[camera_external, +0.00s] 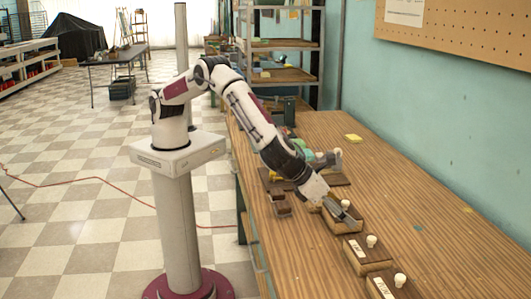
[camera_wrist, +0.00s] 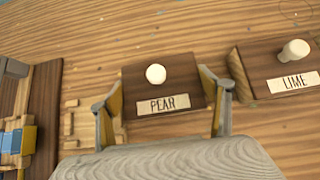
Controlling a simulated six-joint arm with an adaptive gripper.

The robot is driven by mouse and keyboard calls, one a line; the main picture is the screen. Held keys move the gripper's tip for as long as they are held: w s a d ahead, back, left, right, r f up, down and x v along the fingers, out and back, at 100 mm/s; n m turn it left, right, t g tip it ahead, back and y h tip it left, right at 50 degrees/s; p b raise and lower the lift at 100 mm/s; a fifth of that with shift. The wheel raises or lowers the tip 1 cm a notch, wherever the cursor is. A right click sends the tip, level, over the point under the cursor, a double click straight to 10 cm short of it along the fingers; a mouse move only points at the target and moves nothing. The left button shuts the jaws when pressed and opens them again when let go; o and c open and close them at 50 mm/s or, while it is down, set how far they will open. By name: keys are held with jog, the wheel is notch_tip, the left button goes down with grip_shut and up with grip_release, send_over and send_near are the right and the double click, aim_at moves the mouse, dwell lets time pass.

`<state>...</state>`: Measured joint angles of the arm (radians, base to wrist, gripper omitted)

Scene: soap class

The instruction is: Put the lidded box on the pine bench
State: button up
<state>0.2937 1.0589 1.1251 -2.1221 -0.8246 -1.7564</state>
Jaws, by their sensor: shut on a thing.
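A dark wooden lidded box labelled PEAR, with a round white knob, shows in the middle of the wrist view (camera_wrist: 168,82). My gripper (camera_wrist: 160,90) has one finger on each side of this box and is shut on it. In the external view my gripper (camera_external: 338,208) reaches down at the same box (camera_external: 342,224), partly covering it. Whether the box touches the surface under it is hard to tell. The wood-grained bench (camera_external: 430,220) runs along the wall under the boxes; its bare top also shows in the wrist view (camera_wrist: 200,25).
A box labelled LIME (camera_wrist: 275,72) stands close at the right, and another lidded box (camera_external: 392,287) stands nearer the camera. A dark board with coloured items (camera_external: 328,178) lies behind my gripper. A yellow block (camera_external: 354,138) lies further back. The bench's wall side is mostly clear.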

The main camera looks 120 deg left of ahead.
jog(key=shift+f, duration=0.15)
jog(key=o, duration=1.2)
jog(key=v, duration=1.2)
